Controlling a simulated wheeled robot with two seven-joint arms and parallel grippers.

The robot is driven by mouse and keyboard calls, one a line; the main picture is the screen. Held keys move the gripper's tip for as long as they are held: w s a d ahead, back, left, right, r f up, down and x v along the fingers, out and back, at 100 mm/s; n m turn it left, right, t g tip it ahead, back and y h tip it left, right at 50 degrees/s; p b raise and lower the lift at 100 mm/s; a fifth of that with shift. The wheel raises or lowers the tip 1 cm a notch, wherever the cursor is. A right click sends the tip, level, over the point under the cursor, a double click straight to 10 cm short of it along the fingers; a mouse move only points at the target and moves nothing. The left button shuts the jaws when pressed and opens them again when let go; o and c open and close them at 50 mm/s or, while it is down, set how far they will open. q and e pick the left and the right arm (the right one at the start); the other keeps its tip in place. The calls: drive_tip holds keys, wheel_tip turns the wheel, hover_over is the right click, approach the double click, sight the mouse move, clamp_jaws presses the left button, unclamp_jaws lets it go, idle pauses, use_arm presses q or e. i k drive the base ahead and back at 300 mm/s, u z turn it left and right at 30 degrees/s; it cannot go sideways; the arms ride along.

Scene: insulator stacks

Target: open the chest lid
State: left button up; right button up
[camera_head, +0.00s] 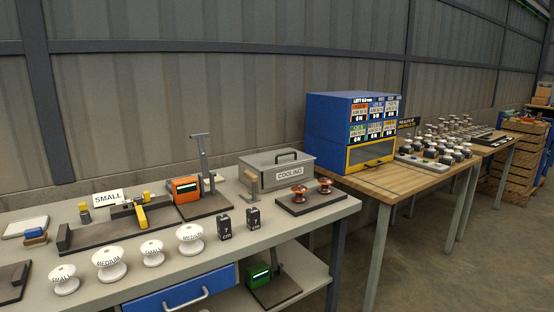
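A grey metal chest (279,175) labelled COOLING stands at the back right of the near workbench in the head view. Its flat lid (275,158) lies closed on top, with a dark bar handle (286,154) on it. A small wooden-looking block or latch (253,186) stands at the chest's front left corner; I cannot tell what it is. Neither of my grippers is in view.
In front of the chest, a dark tray (309,203) holds two copper-coloured insulators. Left of it stand an orange device (185,189) and a grey post (203,155). White insulators (110,263) line the bench front. A blue cabinet (325,133) stands right, on a wooden table.

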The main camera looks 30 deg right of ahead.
sight(279, 167)
drive_tip(key=z, duration=0.4)
drive_tip(key=k, duration=0.5)
drive_tip(key=z, duration=1.2)
drive_tip(key=i, duration=1.5)
drive_tip(key=u, duration=0.45)
